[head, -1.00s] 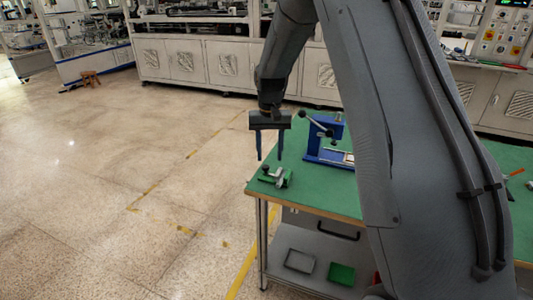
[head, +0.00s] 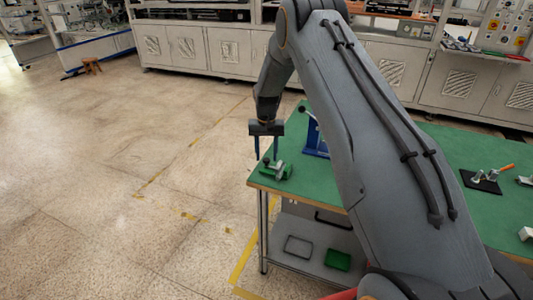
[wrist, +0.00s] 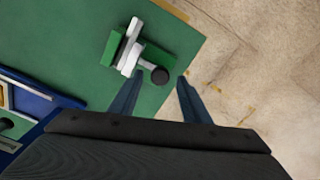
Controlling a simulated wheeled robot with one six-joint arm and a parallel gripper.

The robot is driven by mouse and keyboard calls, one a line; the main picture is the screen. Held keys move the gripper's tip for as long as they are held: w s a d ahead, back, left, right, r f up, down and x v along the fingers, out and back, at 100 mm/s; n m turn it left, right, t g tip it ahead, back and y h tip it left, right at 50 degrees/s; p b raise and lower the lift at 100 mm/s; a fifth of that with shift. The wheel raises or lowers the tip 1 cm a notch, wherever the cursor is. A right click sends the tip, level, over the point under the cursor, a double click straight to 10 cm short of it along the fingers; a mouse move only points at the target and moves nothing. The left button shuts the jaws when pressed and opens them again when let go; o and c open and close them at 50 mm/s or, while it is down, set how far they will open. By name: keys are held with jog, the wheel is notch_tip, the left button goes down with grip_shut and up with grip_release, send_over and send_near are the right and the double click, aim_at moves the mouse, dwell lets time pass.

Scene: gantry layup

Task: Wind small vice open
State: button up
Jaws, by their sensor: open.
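The small vice is green with pale metal jaws and a dark round knob. It sits near the left corner of the green-topped bench, and the head view shows the vice (head: 277,170) just below and beside my fingers. In the wrist view the vice (wrist: 128,50) lies ahead of my fingertips, with its dark knob (wrist: 159,75) nearest the gap between them. My gripper (head: 265,158) points down with its two blue fingers apart and empty. The wrist view shows my gripper (wrist: 155,85) open too. My arm hides the middle of the bench.
A blue press-like fixture (head: 314,136) stands right of the vice, close to my gripper. A black plate with a clamp (head: 481,181) lies at the bench's right. Under the bench, a shelf holds a green bin (head: 338,260) and a grey tray (head: 298,247). Open floor lies left.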

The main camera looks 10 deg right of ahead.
jog(key=shift+f, duration=0.35)
jog(key=c, duration=1)
jog(key=shift+c, duration=0.2)
